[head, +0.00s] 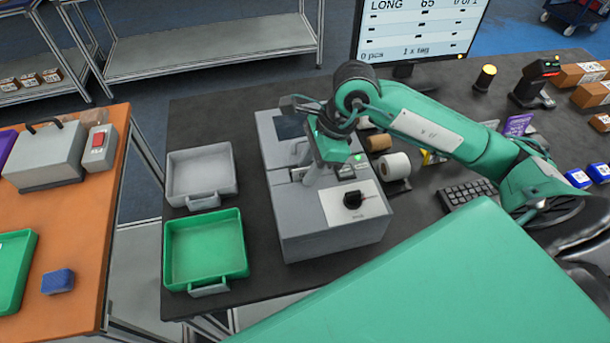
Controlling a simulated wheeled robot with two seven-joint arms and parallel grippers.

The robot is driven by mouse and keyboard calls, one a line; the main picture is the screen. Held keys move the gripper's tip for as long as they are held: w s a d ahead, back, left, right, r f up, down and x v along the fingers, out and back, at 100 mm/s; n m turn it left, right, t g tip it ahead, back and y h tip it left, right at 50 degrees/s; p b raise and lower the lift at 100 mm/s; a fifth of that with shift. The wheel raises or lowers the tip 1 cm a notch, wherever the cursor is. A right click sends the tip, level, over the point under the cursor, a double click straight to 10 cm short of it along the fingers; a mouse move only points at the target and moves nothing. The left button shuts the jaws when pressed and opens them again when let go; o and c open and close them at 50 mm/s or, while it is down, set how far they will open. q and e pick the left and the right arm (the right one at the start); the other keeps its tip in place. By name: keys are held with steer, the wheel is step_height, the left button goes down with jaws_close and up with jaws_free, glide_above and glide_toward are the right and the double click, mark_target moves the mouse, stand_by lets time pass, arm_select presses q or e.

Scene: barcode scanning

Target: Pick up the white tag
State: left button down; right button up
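My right arm reaches in from the right. Its gripper (311,177) points down at the top of a grey machine (330,244) with a black knob (353,200), a small screen and a lit green light. The fingers are small and partly covered by the wrist, so I cannot tell whether they are open or shut. I cannot make out a white tag; the gripper and wrist may hide it. A white roll (395,166) stands on the dark table right of the machine. My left gripper is not in view.
A grey tray (203,152) and a green tray (168,252) stand left of the machine, both empty. A monitor (420,35) stands behind, and a keyboard (467,194) lies to the right. A scanner (533,85) and boxes (582,75) are at the far right.

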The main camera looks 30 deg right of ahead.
jaws_close()
steer(key=shift+r, duration=0.1)
